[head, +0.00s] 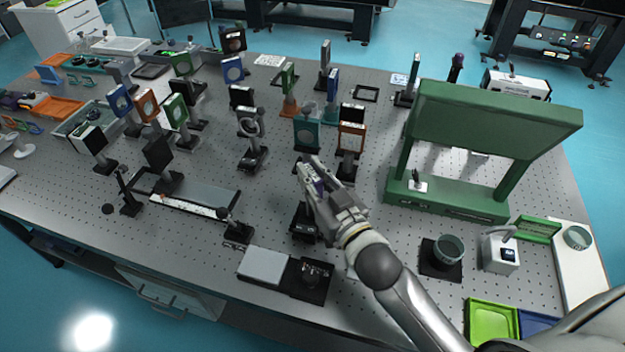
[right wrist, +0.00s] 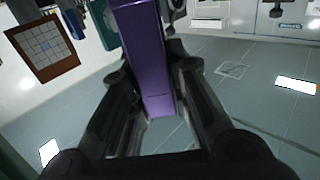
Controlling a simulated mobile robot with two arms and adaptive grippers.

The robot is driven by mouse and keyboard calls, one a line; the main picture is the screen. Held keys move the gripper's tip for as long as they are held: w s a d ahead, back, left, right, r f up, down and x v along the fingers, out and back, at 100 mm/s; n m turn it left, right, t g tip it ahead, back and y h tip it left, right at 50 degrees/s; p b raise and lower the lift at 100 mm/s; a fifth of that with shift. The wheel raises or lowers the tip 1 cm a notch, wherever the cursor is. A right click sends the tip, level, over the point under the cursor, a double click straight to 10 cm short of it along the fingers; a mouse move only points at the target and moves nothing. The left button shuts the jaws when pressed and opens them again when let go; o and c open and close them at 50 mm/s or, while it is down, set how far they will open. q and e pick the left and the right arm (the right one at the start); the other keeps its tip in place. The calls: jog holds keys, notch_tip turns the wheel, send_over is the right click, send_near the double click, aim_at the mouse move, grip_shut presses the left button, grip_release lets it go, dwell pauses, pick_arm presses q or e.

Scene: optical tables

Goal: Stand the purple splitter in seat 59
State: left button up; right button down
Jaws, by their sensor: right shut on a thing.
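My right gripper (head: 316,182) is over the middle of the optical table, shut on the purple splitter (right wrist: 148,60). In the right wrist view the splitter is a long purple block between the two dark fingers. In the head view only a small purple patch of it shows between the fingers. A black mount (head: 304,222) stands on the table just below the gripper; I cannot tell whether the splitter touches it. Seat 59 cannot be made out, as no number is readable. My left gripper is not in view.
A teal-framed optic (head: 306,133) and a brown-framed optic (head: 351,138) stand just behind the gripper. A large green frame (head: 448,202) stands to the right. A white block (head: 263,265) and a black tray (head: 322,290) lie at the front edge. Many posts crowd the left.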

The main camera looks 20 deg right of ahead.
jog(key=shift+r, duration=0.15)
jog(key=c, duration=1.4)
grip_release()
jog(key=shift+f, duration=0.2)
jog(key=shift+o, duration=0.2)
jog(key=shift+r, duration=0.1)
jog(key=shift+s+d, duration=0.1)
jog(key=shift+s, duration=0.4)
jog(key=s+d+b, duration=0.2)
jog(key=s+b, duration=0.1)
jog(key=s, duration=0.7)
jog(key=shift+s, duration=0.4)
